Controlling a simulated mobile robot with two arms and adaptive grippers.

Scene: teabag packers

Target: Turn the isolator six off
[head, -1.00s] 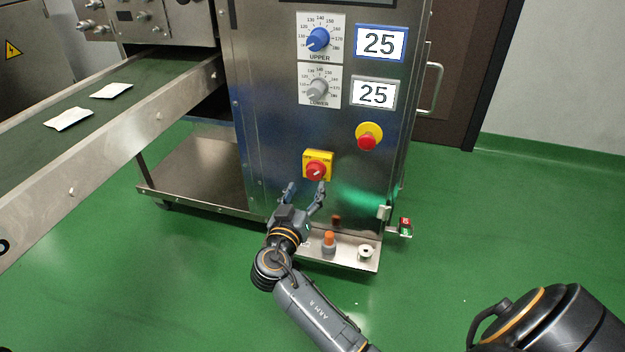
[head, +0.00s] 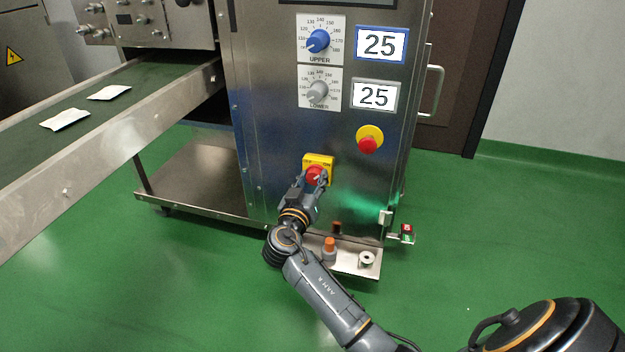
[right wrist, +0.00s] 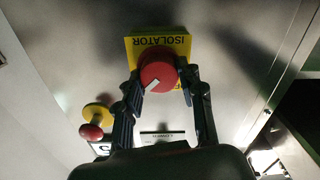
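The isolator is a red round knob (head: 316,174) on a yellow plate (head: 319,160), low on the steel machine front in the head view. In the right wrist view the plate (right wrist: 176,44) reads ISOLATOR upside down, and the red knob (right wrist: 158,70) has a white mark slanting to its lower left edge. My right gripper (head: 314,181) reaches the knob from below. In the right wrist view its two fingers (right wrist: 160,76) stand on either side of the knob and appear to touch its sides. My left gripper is not in view.
Above are a red emergency button (head: 368,143) on yellow, a blue dial (head: 318,41), a grey dial (head: 317,91) and two displays reading 25. A ledge (head: 350,264) with small parts juts out below. A conveyor (head: 110,92) with two teabag packets lies left.

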